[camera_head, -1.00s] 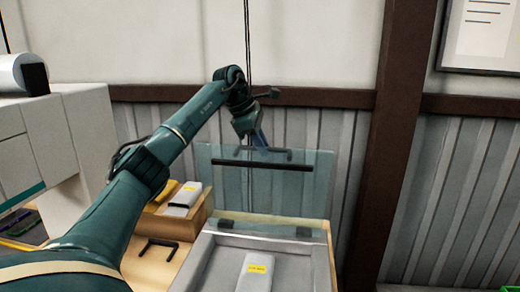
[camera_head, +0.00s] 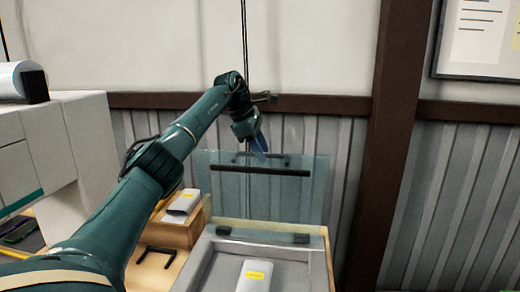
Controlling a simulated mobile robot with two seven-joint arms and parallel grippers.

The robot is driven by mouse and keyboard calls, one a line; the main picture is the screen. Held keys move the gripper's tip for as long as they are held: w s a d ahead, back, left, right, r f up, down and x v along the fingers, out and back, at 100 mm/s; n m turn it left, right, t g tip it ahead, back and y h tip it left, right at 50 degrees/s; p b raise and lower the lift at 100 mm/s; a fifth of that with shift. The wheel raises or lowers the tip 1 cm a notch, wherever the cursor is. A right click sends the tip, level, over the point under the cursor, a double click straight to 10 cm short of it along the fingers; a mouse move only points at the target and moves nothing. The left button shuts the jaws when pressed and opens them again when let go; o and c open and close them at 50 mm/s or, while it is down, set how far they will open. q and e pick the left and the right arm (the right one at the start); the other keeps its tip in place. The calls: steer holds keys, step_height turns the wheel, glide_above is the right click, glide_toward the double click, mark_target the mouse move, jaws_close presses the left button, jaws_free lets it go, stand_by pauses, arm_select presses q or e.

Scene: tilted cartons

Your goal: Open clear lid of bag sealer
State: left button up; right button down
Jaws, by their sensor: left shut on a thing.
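The clear lid (camera_head: 262,197) of the bag sealer stands raised, nearly upright, on two dark hinges at the back of the sealer. A dark bar (camera_head: 260,171) runs across it, with a dark handle close to its top edge. The sealer's grey tray (camera_head: 205,262) lies open below, with a white packet (camera_head: 255,276) with a yellow label in it. My left gripper (camera_head: 260,153) is at the top edge of the lid, by the handle, shut on it; its fingertips are small and partly hidden behind the lid. My right gripper is not in view.
A wooden box (camera_head: 178,236) with another labelled packet stands left of the sealer, with a dark handle-shaped piece (camera_head: 152,255) in front. A large grey machine (camera_head: 85,140) is at the left. A corrugated wall and brown post (camera_head: 395,150) stand behind.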

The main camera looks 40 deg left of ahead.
arm_select(q)
steer(key=shift+o, duration=0.9)
steer(key=shift+w+a+f, duration=0.3)
steer(key=shift+a, duration=0.05)
steer(key=v, duration=1.3)
steer(key=shift+d+r, duration=0.15)
steer(key=shift+d, duration=0.05)
steer(key=shift+s, duration=0.15)
